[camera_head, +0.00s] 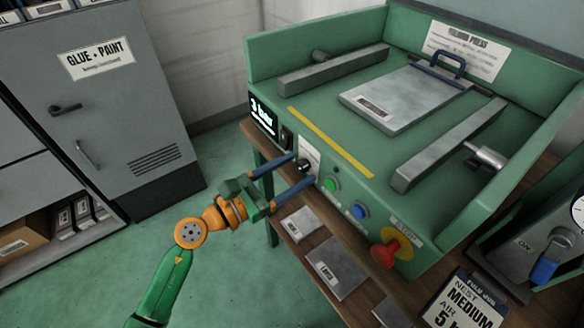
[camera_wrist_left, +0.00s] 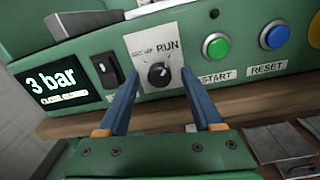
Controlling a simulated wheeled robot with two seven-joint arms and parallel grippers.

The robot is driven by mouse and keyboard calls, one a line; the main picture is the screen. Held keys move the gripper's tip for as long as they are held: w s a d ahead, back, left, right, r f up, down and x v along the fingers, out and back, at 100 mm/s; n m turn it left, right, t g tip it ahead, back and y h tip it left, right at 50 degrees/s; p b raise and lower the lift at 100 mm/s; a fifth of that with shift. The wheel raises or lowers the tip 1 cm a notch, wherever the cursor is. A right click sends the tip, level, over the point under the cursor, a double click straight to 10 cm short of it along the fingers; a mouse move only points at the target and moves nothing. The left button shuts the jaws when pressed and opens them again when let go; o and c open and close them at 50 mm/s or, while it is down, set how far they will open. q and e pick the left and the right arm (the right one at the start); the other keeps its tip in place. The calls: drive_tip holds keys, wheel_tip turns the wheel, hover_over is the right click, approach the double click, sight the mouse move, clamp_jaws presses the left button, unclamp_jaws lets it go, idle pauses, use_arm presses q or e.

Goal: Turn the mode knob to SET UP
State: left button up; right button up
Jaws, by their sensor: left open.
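The mode knob (camera_wrist_left: 159,74) is a round black knob on a white plate (camera_wrist_left: 143,45) with SET UP at its upper left and RUN at its upper right. Its pale mark seems to face up and right, towards RUN, but it is small. In the head view the knob (camera_head: 304,167) is on the front of the green press. My left gripper (camera_head: 302,169) is open, its two blue fingers pointing at the panel, one on each side of the knob. In the wrist view the fingers (camera_wrist_left: 160,78) show apart from the knob. My right gripper is not in view.
Beside the knob are a black rocker switch (camera_wrist_left: 108,69), a display reading 3 bar (camera_wrist_left: 54,82), a green START button (camera_wrist_left: 216,46) and a blue RESET button (camera_wrist_left: 274,36). A red emergency stop (camera_head: 385,254) sticks out farther right. Metal plates (camera_head: 336,265) lie on the wooden shelf below.

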use_arm(q)
clamp_jaws()
drive_tip(key=shift+r, duration=0.1)
drive_tip(key=n+p, duration=0.2)
drive_tip(key=n, duration=0.1)
drive_tip(key=shift+r+p, duration=0.15)
drive_tip(key=shift+p, duration=0.25)
drive_tip(key=n+p, duration=0.2)
drive_tip(key=n, duration=0.3)
drive_tip(key=shift+p, duration=0.4)
drive_tip(key=n+p, duration=0.2)
drive_tip(key=n, duration=0.3)
drive_tip(key=shift+a, duration=0.1)
drive_tip(key=shift+n+g+p, duration=0.3)
drive_tip(key=shift+n+p, duration=0.75)
drive_tip(key=shift+n, duration=1.15)
